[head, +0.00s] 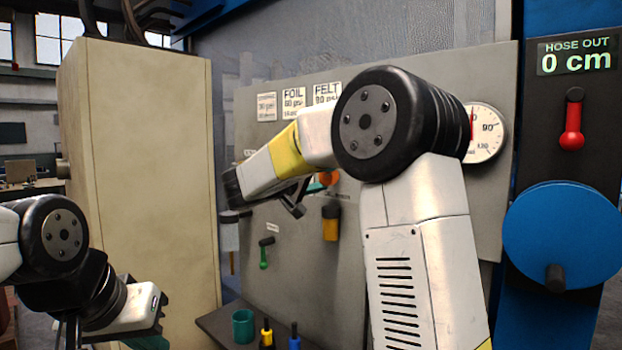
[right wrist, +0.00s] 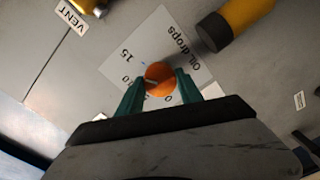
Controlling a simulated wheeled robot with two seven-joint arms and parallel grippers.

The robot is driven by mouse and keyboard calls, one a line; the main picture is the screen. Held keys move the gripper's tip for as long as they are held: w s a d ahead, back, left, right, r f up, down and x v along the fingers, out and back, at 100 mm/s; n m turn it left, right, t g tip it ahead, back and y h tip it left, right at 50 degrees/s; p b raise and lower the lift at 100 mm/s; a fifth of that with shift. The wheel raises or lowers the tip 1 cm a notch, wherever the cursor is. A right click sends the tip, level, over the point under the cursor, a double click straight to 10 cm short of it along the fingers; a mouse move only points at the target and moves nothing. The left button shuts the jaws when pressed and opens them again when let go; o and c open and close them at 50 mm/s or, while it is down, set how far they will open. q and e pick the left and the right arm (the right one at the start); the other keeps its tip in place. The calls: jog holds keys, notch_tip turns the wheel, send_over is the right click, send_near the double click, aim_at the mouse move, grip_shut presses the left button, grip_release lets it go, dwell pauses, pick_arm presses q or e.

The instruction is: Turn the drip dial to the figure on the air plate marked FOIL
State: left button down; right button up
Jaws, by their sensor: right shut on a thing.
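The drip dial (head: 329,178) is a small orange knob on the grey panel. In the right wrist view the orange dial (right wrist: 160,79) sits on a pale plate (right wrist: 190,50) lettered "OIL drops", with 15 and 0 readable and other figures partly covered. My right gripper (right wrist: 160,86) has its teal fingers on both sides of the dial, shut on it. In the head view my right gripper (head: 314,187) is partly hidden by its own arm. The FOIL air plate (head: 292,99) is at the panel's top; its lower line is too small to read surely. My left gripper (head: 158,318) is low left, its jaws unclear.
A FELT plate (head: 327,92) is beside FOIL. A round gauge (head: 485,135) is partly behind my right arm. A shelf holds a green cup (head: 243,326). A beige cabinet (head: 150,180) stands left.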

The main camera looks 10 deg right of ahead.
jog(key=shift+f+m, duration=0.1)
jog(key=shift+m, duration=0.7)
jog(key=o, duration=1.4)
jog(key=v, duration=0.7)
jog(key=shift+s+a, duration=0.25)
jog(key=shift+a, duration=0.1)
